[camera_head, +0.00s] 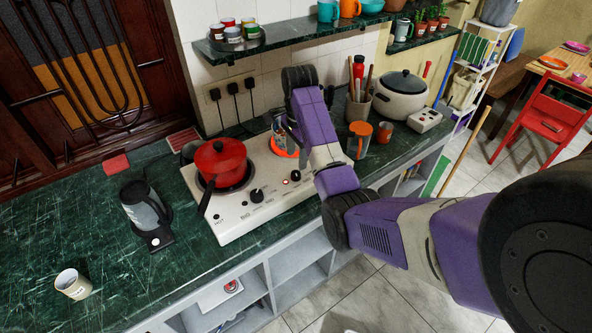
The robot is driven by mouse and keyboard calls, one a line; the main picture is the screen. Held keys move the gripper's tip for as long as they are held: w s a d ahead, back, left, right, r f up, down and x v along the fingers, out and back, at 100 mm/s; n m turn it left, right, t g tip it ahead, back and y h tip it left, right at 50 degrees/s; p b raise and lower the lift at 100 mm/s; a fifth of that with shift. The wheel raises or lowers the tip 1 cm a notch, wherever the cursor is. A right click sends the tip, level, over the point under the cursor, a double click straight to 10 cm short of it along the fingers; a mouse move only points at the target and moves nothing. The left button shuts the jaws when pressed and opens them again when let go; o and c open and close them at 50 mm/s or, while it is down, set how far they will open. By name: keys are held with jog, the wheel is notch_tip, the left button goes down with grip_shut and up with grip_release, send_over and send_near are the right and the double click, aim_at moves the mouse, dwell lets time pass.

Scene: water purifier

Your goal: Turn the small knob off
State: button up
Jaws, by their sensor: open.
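A white two-burner hot plate (232,222) stands on the green counter. Its right burner (284,146) glows orange. Two black knobs are on its front panel: a left knob (256,195) and a right knob (296,175), the latter nearer the glowing burner. A small red light shows beside the right knob. The knobs' exact turn angle is too small to tell. My arm reaches in from the right and bends over the right side of the hot plate. My gripper (288,130) is open, mostly hidden behind my forearm, over the glowing burner and apart from the knobs.
A red pot (221,161) sits on the left burner, its dark handle toward the front. A kettle (143,205) stands left, mugs (358,139) and a utensil jar right. A shelf (290,38) overhangs the back. The counter's left part is mostly clear.

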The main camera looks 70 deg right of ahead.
aim_at(296, 173)
jog(key=shift+w+d+f+p, duration=0.1)
jog(key=shift+f+p, duration=0.2)
jog(key=shift+f, duration=1.5)
jog(key=shift+w+f+p, duration=0.1)
jog(key=shift+f+p, duration=0.15)
jog(key=shift+f, duration=1.55)
grip_shut()
